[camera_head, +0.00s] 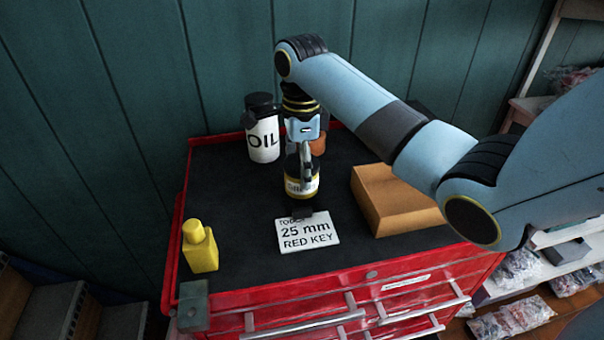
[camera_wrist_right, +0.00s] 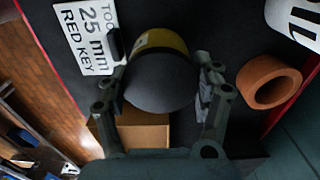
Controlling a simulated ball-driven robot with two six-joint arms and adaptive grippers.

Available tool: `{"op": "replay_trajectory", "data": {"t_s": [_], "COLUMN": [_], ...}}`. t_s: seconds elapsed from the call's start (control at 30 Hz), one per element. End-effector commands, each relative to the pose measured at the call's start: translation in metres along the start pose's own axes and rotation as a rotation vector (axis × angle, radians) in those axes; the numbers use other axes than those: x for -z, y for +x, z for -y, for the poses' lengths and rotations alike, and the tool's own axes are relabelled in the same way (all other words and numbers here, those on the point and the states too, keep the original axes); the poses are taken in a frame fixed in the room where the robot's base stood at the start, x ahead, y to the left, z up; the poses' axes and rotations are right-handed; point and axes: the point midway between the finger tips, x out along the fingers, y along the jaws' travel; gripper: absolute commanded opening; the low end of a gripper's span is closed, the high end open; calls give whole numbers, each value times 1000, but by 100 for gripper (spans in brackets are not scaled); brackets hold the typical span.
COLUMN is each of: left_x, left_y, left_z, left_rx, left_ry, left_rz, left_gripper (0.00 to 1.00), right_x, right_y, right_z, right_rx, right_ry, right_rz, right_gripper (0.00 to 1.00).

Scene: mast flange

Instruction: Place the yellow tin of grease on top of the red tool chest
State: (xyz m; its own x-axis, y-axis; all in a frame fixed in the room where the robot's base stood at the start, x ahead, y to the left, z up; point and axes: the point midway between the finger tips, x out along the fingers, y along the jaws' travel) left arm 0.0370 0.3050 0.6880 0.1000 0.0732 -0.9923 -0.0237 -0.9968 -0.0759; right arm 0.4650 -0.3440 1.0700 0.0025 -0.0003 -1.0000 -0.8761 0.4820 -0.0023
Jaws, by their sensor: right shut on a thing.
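The yellow tin of grease (camera_head: 298,186), with a white label and dark lid, is over the black top of the red tool chest (camera_head: 225,165). My right gripper (camera_head: 304,160) reaches down from above and is shut on the tin. In the right wrist view the tin (camera_wrist_right: 158,72) sits between the two fingers (camera_wrist_right: 160,85), its dark lid facing the camera. Whether its base touches the chest top is hard to tell. My left gripper is not in view.
On the chest top are a white oil container (camera_head: 263,137), an orange ring (camera_wrist_right: 270,83) behind the gripper, a cardboard box (camera_head: 392,200) at right, a white card (camera_head: 308,232) in front, and a yellow bottle (camera_head: 199,247) at front left. The left middle is clear.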

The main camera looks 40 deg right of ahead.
Motion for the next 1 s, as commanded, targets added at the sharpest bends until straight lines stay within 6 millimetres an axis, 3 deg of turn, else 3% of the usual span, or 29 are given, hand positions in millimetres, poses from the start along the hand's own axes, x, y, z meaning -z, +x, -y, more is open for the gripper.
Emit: {"op": "replay_trajectory", "data": {"t_s": [0.2, 0.53, 0.57, 0.6, 0.73, 1.0], "left_x": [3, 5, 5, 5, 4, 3], "left_y": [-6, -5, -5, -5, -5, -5], "left_z": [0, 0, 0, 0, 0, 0], "left_rx": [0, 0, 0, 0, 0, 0], "left_ry": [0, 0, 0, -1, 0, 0], "left_rz": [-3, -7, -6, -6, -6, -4], "left_gripper": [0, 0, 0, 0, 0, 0], "right_x": [0, 0, 0, 0, 1, 1], "right_y": [26, 29, 30, 30, 29, 29], "right_z": [-1, -1, -1, -1, -1, -1], "right_rx": [-1, -1, -2, -2, -2, -1], "right_ry": [-1, 0, 0, 0, 0, 0], "right_rz": [1, 0, 0, 0, 0, 0], "right_gripper": [23, 23, 69, 74, 91, 92]}}
